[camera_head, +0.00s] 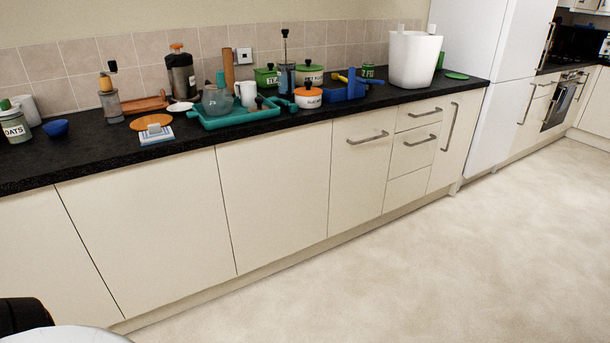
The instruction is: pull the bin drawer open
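A tall cream front (357,172) with a horizontal grey bar handle (367,138) near its top stands in the row of cupboards, right of the middle; it looks like the bin drawer, though no label shows. It is flush with the fronts beside it, so it is shut. To its right is a stack of three drawers (411,158), two with visible bar handles. Neither of my grippers is in view. A dark rounded part and a pale curved part at the bottom left look like my own body.
The black worktop (90,155) is crowded with a teal tray (235,117), pots, jars and a large white bin-like tub (413,60). A white fridge (495,85) stands to the right. The pale floor (440,260) before the cupboards is clear.

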